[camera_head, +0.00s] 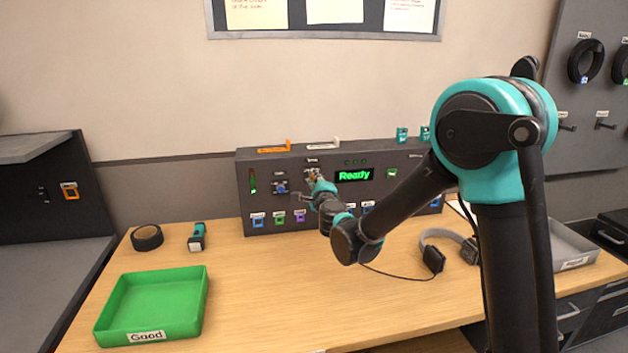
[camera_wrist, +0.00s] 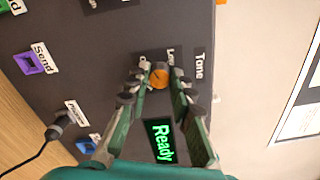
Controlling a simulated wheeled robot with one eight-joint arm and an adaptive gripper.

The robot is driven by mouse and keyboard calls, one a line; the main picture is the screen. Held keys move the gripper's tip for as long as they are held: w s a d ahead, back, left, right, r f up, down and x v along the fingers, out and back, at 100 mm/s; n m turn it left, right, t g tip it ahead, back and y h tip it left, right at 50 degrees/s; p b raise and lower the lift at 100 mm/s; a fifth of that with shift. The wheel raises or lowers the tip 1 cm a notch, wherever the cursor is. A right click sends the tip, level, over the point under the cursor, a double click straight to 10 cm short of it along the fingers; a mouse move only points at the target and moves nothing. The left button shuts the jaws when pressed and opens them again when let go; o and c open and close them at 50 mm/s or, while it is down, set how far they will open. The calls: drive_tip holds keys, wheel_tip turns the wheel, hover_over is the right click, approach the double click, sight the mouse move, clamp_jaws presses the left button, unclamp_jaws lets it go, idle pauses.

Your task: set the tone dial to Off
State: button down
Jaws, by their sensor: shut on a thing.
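The tone dial (camera_wrist: 160,76) is an orange round knob on the dark panel, under a "Tone" label (camera_wrist: 199,66) in the wrist view. Labels beside the dial include one that seems to read "Low"; another is partly covered by a finger. My gripper (camera_wrist: 159,80) has its two fingers on either side of the knob and is shut on it. In the head view my gripper (camera_head: 314,182) reaches the panel just left of the green "Ready" display (camera_head: 354,175), and it mostly hides the dial there. The dial's exact setting is too small to tell.
The panel (camera_head: 330,213) also carries a blue knob (camera_head: 281,188), a lit fader (camera_head: 252,181) and several coloured buttons along its bottom. A green "Good" tray (camera_head: 196,300), black tape roll (camera_head: 147,238) and headphones (camera_head: 433,258) lie on the table.

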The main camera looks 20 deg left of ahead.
drive_tip(key=shift+n, duration=2.1)
drive_tip(key=c, duration=1.3)
unclamp_jaws()
drive_tip(key=v, duration=1.2)
drive_tip(key=shift+f, duration=0.15)
drive_tip(key=shift+d, duration=0.1)
